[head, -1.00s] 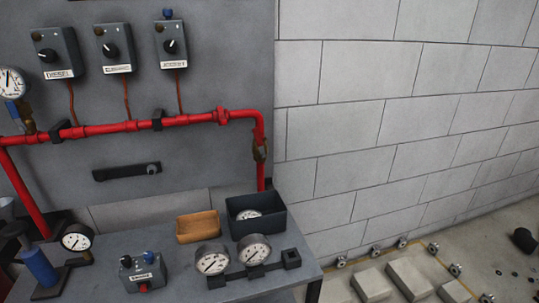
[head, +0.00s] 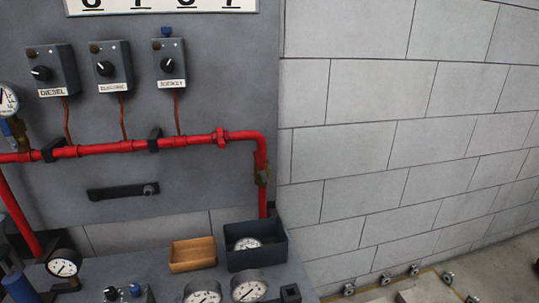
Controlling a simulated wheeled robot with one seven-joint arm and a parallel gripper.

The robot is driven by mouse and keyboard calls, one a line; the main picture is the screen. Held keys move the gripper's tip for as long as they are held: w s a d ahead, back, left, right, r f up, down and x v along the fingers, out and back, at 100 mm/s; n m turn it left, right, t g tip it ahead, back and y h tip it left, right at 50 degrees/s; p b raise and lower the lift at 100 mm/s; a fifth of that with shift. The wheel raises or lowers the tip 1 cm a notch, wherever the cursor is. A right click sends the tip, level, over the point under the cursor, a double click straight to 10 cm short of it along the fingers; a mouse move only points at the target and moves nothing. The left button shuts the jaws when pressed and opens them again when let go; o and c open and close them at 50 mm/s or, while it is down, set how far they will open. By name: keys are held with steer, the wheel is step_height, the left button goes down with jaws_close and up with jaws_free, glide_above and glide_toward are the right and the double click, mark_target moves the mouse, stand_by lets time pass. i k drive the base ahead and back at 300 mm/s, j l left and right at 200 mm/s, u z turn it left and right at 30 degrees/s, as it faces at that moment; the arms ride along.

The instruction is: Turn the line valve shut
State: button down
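A red pipe (head: 190,141) runs across the grey panel and bends down at the right. A brass fitting (head: 262,173), which looks like the line valve, sits on the vertical run just below the bend. Its handle is too small and dark to make out clearly. A second brass fitting (head: 19,134) with a blue part is at the far left, below a round gauge (head: 8,99). My gripper is not in view.
Control boxes labelled DIESEL (head: 52,70), ELECTRIC and JOCKEY hang above the pipe. A black bar (head: 123,191) is on the panel below it. The bench holds a wooden tray (head: 193,264), a dark bin (head: 255,256) and several gauges. A block wall (head: 400,140) is at right.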

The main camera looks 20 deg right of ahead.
mark_target(258, 157)
steer(key=i+l, duration=0.25)
steer(key=l, duration=0.15)
steer(key=i+l, duration=0.3)
steer(key=l, duration=0.15)
steer(key=i+l, duration=0.25)
steer(key=l, duration=0.15)
